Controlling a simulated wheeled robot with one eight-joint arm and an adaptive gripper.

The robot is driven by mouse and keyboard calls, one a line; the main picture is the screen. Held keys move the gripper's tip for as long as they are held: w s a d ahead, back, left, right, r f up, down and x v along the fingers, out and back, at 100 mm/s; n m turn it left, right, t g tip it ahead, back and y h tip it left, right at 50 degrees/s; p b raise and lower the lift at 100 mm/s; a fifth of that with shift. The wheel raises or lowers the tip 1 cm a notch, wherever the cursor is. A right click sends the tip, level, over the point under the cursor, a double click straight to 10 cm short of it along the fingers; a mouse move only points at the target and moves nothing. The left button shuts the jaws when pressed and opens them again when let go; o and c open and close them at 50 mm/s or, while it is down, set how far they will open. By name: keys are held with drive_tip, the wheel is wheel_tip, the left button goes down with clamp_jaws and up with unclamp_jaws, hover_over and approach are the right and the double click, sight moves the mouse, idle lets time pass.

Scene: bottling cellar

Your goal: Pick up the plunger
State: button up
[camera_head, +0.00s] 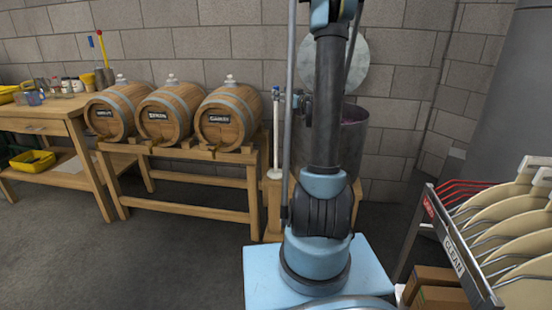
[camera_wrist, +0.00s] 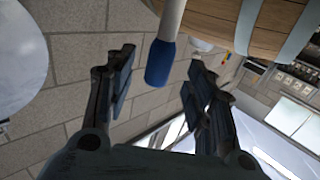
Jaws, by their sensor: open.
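The plunger shows as a pale upright rod (camera_head: 276,135) just left of my arm, with a blue handle end near its top and a white foot on the wooden stand. In the wrist view its blue handle end (camera_wrist: 161,62) hangs from the top edge, on a pale shaft. My gripper (camera_wrist: 160,82) is open and empty. Its two dark fingers lie left and right of the blue end, with a gap on each side. I cannot tell how deep the handle sits between them. In the head view my arm hides most of the gripper.
Labelled barrels (camera_head: 228,117) lie on a wooden rack (camera_head: 190,201) to the left. A dark vat (camera_head: 352,143) stands behind my arm, with a round pale disc (camera_head: 349,65) above. A rack marked CLEAN (camera_head: 453,254) holds pale discs at right. The floor (camera_head: 165,255) at front left is clear.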

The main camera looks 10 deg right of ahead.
drive_tip(key=x, duration=0.5)
drive_tip(key=shift+f, duration=0.15)
clamp_jaws()
